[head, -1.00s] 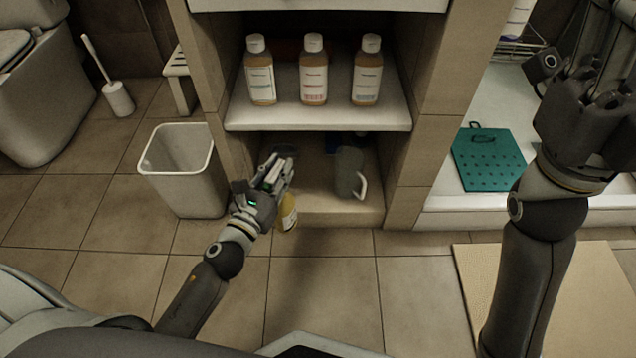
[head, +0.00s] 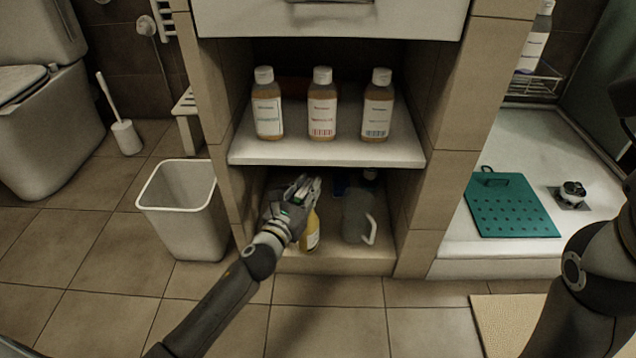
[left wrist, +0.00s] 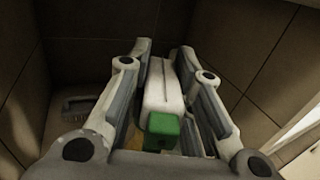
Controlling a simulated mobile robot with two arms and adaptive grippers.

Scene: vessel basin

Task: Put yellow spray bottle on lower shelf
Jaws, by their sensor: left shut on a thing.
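My left gripper (head: 306,188) is shut on the yellow spray bottle (head: 311,234). The bottle is nearly upright at the front of the lower compartment, left of its middle. Its yellow body and white label show below my fingers. The left wrist view shows its white spray head (left wrist: 163,90) with a green part between my two fingers (left wrist: 160,75). The lower shelf (head: 340,262) is the bottom board of the open cabinet. I cannot tell whether the bottle's base touches it. My right arm is at the right edge; its gripper is out of view.
A grey pitcher with a white handle (head: 356,216) stands right of the bottle. Blue items sit behind, partly hidden. The upper shelf (head: 330,152) with three bottles hangs above my gripper. A white bin (head: 186,222) stands left. A grey object (left wrist: 78,106) lies deeper in the compartment.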

